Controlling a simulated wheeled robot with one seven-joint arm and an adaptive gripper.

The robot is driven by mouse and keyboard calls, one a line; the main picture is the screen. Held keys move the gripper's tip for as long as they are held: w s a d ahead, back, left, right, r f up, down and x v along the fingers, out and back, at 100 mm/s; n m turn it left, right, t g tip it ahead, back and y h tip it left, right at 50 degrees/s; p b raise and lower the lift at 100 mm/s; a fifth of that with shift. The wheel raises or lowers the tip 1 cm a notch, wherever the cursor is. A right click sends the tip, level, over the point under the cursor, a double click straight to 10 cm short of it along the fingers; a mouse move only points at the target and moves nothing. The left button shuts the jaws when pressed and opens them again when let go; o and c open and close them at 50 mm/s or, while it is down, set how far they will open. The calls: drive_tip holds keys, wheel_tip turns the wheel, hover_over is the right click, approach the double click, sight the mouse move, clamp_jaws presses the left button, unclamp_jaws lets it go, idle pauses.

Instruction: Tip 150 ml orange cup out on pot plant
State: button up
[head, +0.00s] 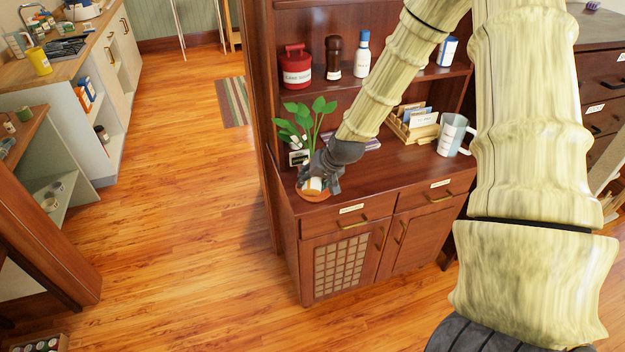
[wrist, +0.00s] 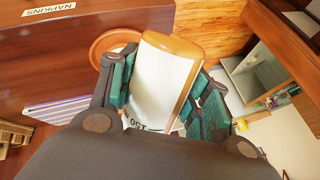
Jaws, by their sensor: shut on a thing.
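My gripper (wrist: 165,88) is shut on the orange cup (wrist: 160,80), a white body with an orange end and edge. Part of a printed "150" label shows low on its side in the wrist view. In the head view my gripper (head: 325,172) is low over the left front of the cabinet top, and a small white part of the cup (head: 313,184) shows below it. The pot plant's green leaves (head: 309,116) rise just behind my gripper. A round terracotta-coloured rim (head: 317,197) lies below the cup; it also shows behind it in the wrist view (wrist: 104,43). I cannot see the cup's contents.
The wooden cabinet top (head: 400,172) holds a card box (head: 414,127) and a grey-white mug (head: 453,135) to the right. A red canister (head: 297,68) and bottles stand on the shelf above. Open floor (head: 180,190) lies left of the cabinet.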

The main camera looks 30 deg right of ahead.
drive_tip(key=shift+w+r+g+p, duration=0.1)
drive_tip(key=shift+r+g+p, duration=0.2)
drive_tip(key=shift+p, duration=0.3)
drive_tip(key=shift+f+g+y+p, duration=0.1)
drive_tip(key=shift+g+y+p, duration=0.2)
drive_tip(key=shift+y+p, duration=0.15)
drive_tip(key=shift+d+r+p, duration=0.1)
drive_tip(key=shift+r+p, duration=0.15)
drive_tip(key=shift+p, duration=0.2)
drive_tip(key=shift+w+r+m+g+y+p, duration=0.1)
drive_tip(key=shift+r+m+g+y+p, duration=0.15)
drive_tip(key=shift+g+p, duration=0.4)
drive_tip(key=shift+d+r+g+p, duration=0.1)
drive_tip(key=shift+r+g+p, duration=0.15)
drive_tip(key=shift+p, duration=0.25)
drive_tip(key=shift+w+r+g+y+p, duration=0.1)
drive_tip(key=shift+g+y+p, duration=0.25)
drive_tip(key=shift+y, duration=0.15)
